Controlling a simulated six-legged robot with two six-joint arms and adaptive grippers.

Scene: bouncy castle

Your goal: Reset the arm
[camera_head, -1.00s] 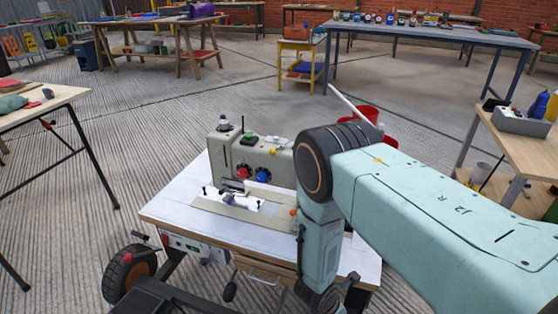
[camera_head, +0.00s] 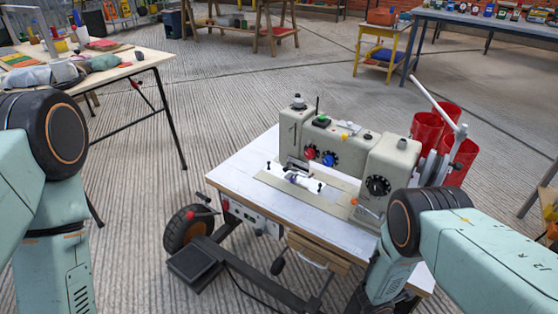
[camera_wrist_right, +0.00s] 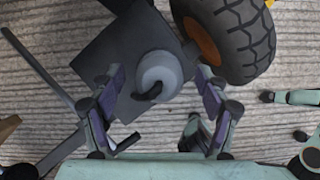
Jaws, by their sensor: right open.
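My right arm (camera_head: 470,245) comes in from the right in the head view, in front of the sewing machine's right end, its lower part cut off by the bottom edge. In the right wrist view my right gripper (camera_wrist_right: 161,73) has its two purple-padded fingers spread wide. A grey rounded knob (camera_wrist_right: 158,72) shows between them over a dark plate; I cannot tell its distance, and nothing looks gripped. My left arm (camera_head: 45,200) stands at the left edge of the head view, bent downward; its gripper is out of the picture.
A beige sewing machine (camera_head: 315,140) stands on a white-topped table (camera_head: 240,172) close ahead. Red bins (camera_head: 427,130) stand behind its right end. A wheel (camera_head: 190,230) and pedal plate (camera_head: 195,262) are below. A wooden table (camera_head: 140,60) is at left; ribbed floor between is clear.

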